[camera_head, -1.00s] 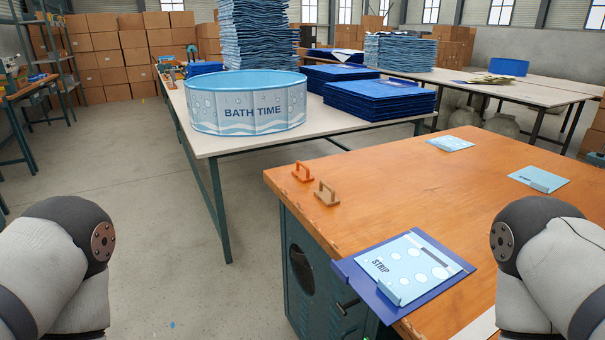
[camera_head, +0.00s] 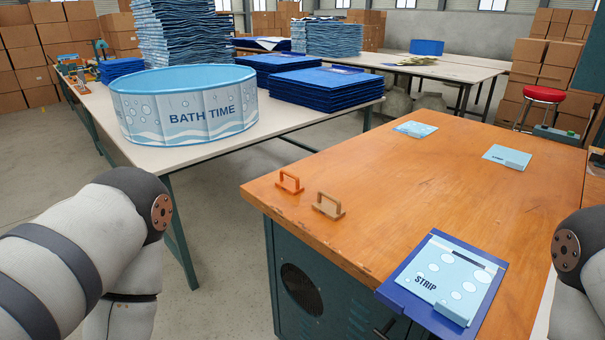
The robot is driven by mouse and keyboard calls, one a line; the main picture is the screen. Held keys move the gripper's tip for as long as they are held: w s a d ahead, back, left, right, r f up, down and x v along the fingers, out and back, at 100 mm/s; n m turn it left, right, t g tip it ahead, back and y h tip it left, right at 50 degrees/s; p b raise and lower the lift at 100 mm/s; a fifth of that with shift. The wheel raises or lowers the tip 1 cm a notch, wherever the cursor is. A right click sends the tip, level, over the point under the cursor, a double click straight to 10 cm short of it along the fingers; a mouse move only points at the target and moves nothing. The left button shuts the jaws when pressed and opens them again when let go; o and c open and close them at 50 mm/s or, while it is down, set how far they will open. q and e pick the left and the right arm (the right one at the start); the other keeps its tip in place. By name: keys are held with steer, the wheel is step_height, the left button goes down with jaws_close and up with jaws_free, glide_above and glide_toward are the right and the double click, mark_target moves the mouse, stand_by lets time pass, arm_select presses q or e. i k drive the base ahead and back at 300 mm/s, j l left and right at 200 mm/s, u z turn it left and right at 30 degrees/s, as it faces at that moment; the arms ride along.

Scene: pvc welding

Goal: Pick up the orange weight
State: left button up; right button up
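The orange weight (camera_head: 289,182) is a small block with an upright loop handle. It stands near the left corner of the orange-brown wooden worktop (camera_head: 400,190). A tan weight (camera_head: 328,206) of the same shape stands just to its right and nearer to me. My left arm comes in at the lower left, in front of the worktop's left side, and its gripper is out of the picture. My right arm shows only in part at the right edge, and its gripper is out of the picture too. Nothing touches the orange weight.
A blue board with a light-blue STRIP sheet (camera_head: 452,275) lies at the worktop's near edge. Two small light-blue pieces lie farther back. A BATH TIME pool (camera_head: 185,108) and stacks of blue sheets (camera_head: 325,90) stand on the white table behind. The worktop's middle is clear.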

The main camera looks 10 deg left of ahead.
mark_target(292, 188)
steer(key=i+j+z, duration=0.25)
steer(key=j, duration=0.2)
steer(key=j+z, duration=0.2)
steer(key=j, duration=0.25)
steer(key=i+j+z, duration=0.25)
steer(key=j, duration=0.3)
steer(key=k+l, duration=0.05)
steer(key=k, duration=0.05)
